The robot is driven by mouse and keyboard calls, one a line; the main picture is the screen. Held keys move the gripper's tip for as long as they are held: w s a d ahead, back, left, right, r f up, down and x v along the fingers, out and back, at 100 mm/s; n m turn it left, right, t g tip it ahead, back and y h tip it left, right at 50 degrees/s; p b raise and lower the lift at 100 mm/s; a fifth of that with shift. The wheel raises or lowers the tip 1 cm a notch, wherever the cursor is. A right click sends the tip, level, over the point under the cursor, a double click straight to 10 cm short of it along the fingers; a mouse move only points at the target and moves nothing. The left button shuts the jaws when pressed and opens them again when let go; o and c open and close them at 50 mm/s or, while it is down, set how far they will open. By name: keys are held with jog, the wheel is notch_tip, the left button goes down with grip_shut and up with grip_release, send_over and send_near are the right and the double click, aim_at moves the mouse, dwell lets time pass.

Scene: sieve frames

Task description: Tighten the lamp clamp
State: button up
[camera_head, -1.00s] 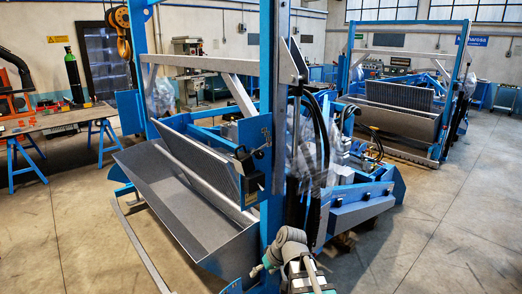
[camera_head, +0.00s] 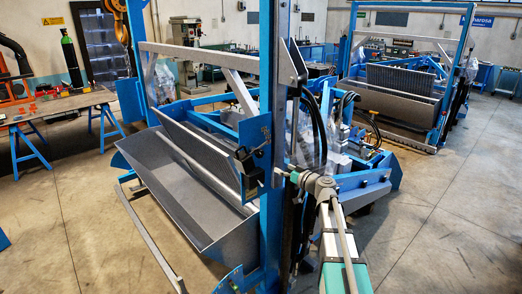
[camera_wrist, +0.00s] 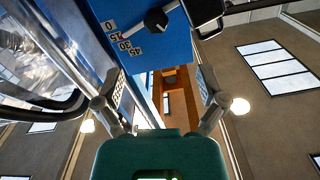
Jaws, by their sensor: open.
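In the wrist view, a blue plate (camera_wrist: 140,50) carries a black knob (camera_wrist: 156,20) beside a scale marked 0, 15, 30 and 45. A black part with a pale frame (camera_wrist: 207,14) sits at its right. In the head view, a black boxy fitting (camera_head: 249,160) is on the blue post; I cannot tell which part is the lamp clamp. My gripper (camera_wrist: 160,95) is open, with nothing between its fingers. The knob lies beyond the fingertips, toward the top of the wrist view. In the head view my gripper (camera_head: 284,173) is close to the post and partly hard to make out.
The blue upright post (camera_head: 270,110) stands immediately left of my arm. Dark hoses (camera_head: 318,125) hang right of it. A grey trough (camera_head: 190,195) lies to the left. A second blue machine (camera_head: 400,85) stands behind at right. The floor (camera_head: 440,230) at right is clear.

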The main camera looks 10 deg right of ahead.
aim_at(261, 153)
jog(key=shift+w+d+r, duration=0.15)
jog(key=shift+d+r, duration=0.15)
jog(key=x, duration=1.3)
jog(key=shift+w+a+r, duration=0.1)
jog(key=shift+w+r, duration=0.05)
jog(key=shift+w, duration=0.3)
jog(key=c, duration=1.2)
jog(key=shift+o, duration=0.2)
